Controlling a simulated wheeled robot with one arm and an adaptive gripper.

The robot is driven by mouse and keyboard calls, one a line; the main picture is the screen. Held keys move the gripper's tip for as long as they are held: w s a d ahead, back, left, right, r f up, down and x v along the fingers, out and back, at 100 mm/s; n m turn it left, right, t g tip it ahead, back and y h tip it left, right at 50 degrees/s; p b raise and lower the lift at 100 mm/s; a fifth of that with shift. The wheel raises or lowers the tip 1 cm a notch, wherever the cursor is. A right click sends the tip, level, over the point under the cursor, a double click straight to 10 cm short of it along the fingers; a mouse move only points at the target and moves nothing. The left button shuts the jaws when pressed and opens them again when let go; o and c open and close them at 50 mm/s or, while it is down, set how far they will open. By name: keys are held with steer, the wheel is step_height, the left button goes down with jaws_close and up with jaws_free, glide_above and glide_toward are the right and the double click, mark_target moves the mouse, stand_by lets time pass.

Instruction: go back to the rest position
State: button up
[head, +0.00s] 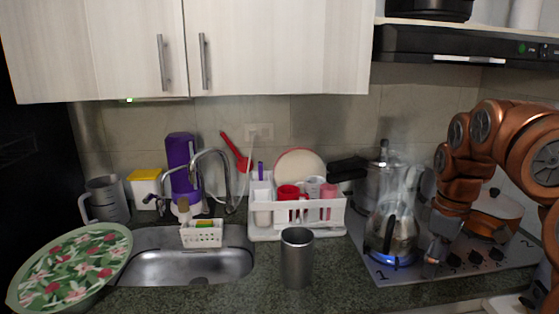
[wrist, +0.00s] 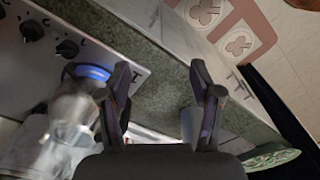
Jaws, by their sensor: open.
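My copper-coloured arm reaches in from the right in the head view. My gripper (head: 437,247) hangs over the stove beside the glass kettle. In the wrist view my gripper (wrist: 158,80) has its two dark fingers spread apart with nothing between them. The glass kettle (head: 392,232) stands on a lit burner with a blue flame, and steam or blur surrounds it. The kettle also shows in the wrist view (wrist: 72,128) at the lower left, apart from the fingers.
A grey metal tumbler (head: 297,258) stands on the dark counter (head: 335,280). A white dish rack (head: 325,215), a sink (head: 190,265) and a floral tray (head: 70,267) lie leftward. A large pot (head: 375,185) and an orange pot (head: 493,213) occupy the stove. The range hood (head: 460,45) is above.

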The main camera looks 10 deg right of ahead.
steer(key=s+a+m, duration=0.1)
steer(key=s+a, duration=0.4)
steer(key=a, duration=0.4)
steer(key=s+a+f+m+g+p, duration=0.1)
steer(key=s+a+f+m, duration=0.2)
steer(key=s, duration=0.6)
steer(key=s+a+f+m+g+p, duration=0.1)
steer(key=s+a+f+m+p, duration=0.1)
steer(key=s+a+f, duration=0.4)
steer(key=s+a+m, duration=0.1)
steer(key=s, duration=0.3)
steer(key=shift+a+m, duration=0.2)
steer(key=shift+m, duration=0.1)
